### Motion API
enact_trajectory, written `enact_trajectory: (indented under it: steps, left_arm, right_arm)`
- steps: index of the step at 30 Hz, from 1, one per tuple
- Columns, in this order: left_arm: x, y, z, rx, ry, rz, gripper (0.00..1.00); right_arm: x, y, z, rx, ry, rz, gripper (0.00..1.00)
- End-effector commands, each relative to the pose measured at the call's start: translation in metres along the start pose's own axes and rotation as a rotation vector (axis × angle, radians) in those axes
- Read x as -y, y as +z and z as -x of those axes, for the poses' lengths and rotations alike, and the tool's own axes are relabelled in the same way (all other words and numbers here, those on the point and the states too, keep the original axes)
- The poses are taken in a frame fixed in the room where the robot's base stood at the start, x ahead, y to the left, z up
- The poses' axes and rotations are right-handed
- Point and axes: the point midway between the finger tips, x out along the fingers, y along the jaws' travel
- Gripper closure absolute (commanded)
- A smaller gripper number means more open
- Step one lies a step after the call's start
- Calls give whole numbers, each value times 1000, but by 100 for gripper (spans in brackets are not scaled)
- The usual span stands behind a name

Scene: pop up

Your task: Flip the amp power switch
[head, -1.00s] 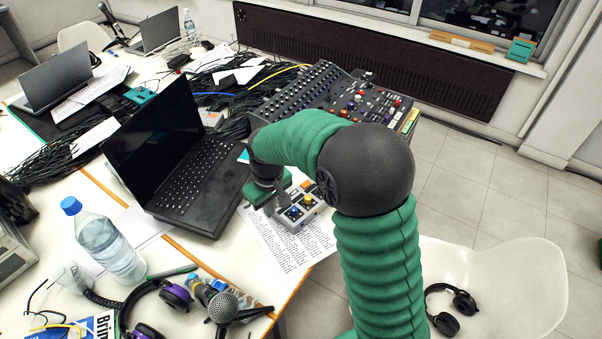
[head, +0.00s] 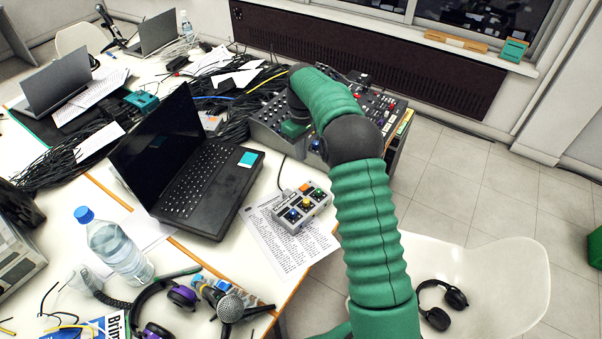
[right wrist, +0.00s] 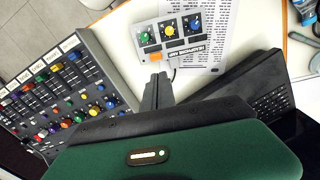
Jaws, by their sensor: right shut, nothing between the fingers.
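The headphone amp (head: 300,210) is a small grey box on a printed sheet at the table's front right edge. It has green, yellow and blue knobs, and an orange part shows on it. It also shows at the top of the right wrist view (right wrist: 170,34), with its label "HEADPHONE AMP" readable. My right gripper (right wrist: 157,85) is shut and empty, its fingertips apart from the amp in the picture. In the head view my right gripper (head: 295,128) is beyond the amp, by the mixer's front left corner, its fingertips not clear. My left gripper is out of view.
A mixer (head: 268,122) with many knobs stands behind the amp. An open black laptop (head: 225,200) is to its left. A black cable (head: 280,175) runs from the amp's back.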

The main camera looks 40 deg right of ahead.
Motion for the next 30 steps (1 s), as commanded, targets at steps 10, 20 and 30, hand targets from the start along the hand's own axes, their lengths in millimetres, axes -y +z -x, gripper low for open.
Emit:
enact_trajectory:
  steps: [10,20,30]
  left_arm:
    - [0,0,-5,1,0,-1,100]
    - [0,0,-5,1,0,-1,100]
    - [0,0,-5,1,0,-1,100]
  right_arm:
    - [0,1,-69,4,-3,-1,100]
    - [1,1,-126,1,-1,-1,100]
    - [0,1,-136,0,0,-1,100]
